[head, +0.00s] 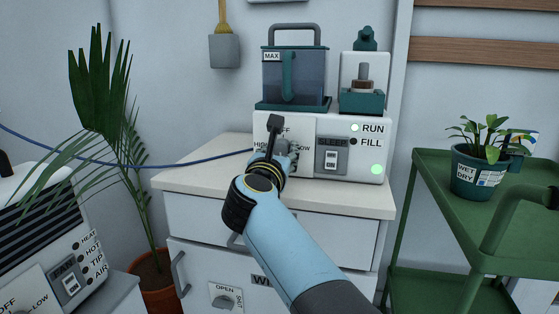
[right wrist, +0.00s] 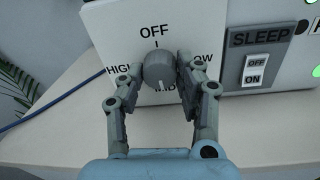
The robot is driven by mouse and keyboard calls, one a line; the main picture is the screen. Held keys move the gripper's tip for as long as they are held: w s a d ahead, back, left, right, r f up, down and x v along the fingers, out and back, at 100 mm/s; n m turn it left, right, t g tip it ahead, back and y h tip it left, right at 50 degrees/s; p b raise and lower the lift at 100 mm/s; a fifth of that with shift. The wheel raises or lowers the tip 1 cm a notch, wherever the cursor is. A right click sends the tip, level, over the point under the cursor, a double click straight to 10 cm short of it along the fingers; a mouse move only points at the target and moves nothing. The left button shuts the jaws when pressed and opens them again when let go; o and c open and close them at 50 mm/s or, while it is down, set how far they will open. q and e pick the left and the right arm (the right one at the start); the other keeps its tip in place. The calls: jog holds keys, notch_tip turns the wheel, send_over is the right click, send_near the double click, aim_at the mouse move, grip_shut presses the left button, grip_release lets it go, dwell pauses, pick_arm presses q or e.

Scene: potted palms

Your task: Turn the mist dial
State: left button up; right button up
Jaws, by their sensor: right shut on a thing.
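The mist dial (right wrist: 158,68) is a round grey knob on the white front panel of the humidifier (head: 350,160). OFF is printed above it, HIGH at left and LOW at right; the label below is partly covered and seems to read MID. A pale mark on the knob points down toward that label. My right gripper (head: 280,148) is at the panel. In the right wrist view its two fingers (right wrist: 158,95) stand on either side of the knob, shut on it. In the head view the gripper hides most of the dial. My left gripper is in neither view.
A SLEEP switch (head: 331,160) sits right of the dial. A clear tank (head: 296,75) stands on top. The white cabinet (head: 190,178) is below. A heater (head: 55,250) and potted palm (head: 100,110) are at left, a green cart (head: 430,185) with a plant at right.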

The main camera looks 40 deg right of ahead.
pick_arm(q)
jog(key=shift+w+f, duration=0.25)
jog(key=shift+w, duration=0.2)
pick_arm(e)
jog(key=shift+f+m, duration=0.3)
jog(key=shift+m, duration=0.1)
jog(key=o, duration=1.1)
jog(key=shift+r, duration=0.15)
jog(key=shift+o, duration=0.2)
jog(key=shift+r, duration=0.2)
notch_tip(320, 180, up, 10)
jog(key=shift+f, duration=0.2)
